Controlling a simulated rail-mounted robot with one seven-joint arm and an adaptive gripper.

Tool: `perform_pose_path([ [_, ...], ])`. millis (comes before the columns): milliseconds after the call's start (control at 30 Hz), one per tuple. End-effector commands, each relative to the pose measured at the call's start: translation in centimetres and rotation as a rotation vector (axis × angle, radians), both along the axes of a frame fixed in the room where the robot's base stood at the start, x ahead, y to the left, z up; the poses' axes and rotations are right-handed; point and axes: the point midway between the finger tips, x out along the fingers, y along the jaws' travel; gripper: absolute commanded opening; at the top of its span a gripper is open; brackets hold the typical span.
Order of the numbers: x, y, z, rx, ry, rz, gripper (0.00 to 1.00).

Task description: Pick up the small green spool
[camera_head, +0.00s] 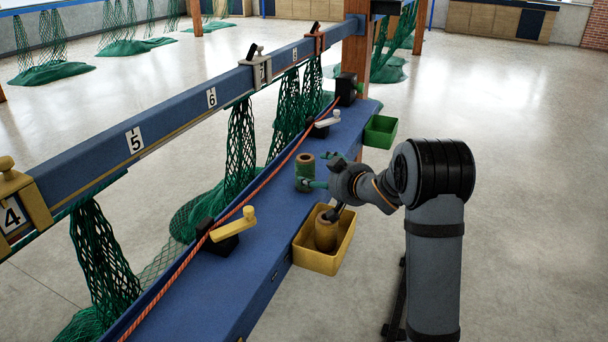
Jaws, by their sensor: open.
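The small green spool (305,173) stands upright on the blue bench, with a tan core showing at its top. My gripper (323,172) is open just to the right of it, with its two fingers pointing left towards the spool. The nearer fingertip overlaps the spool's lower right side in the picture. I cannot tell whether it touches the spool or whether the spool is between the fingers.
A yellow tray (316,264) holding a tan spool (325,232) hangs at the bench's near right edge, below my gripper. A green tray (381,131) is farther back. A yellow-handled cleat (233,224), a white-handled one (327,119) and a red rope (262,183) lie left.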

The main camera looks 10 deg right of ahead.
Motion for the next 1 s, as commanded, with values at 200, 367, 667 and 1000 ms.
perform_pose_path([
  [200, 1.9, 0.5, -0.7, 0.0, 0.001, 0.0, 0.7],
  [367, 4.1, 1.1, -1.6, 0.001, 0.001, 0.0, 0.7],
  [667, 5.1, 1.4, -2.1, 0.0, 0.0, -0.001, 0.7],
  [1000, 5.1, 1.4, -2.1, 0.0, 0.001, -0.001, 0.54],
])
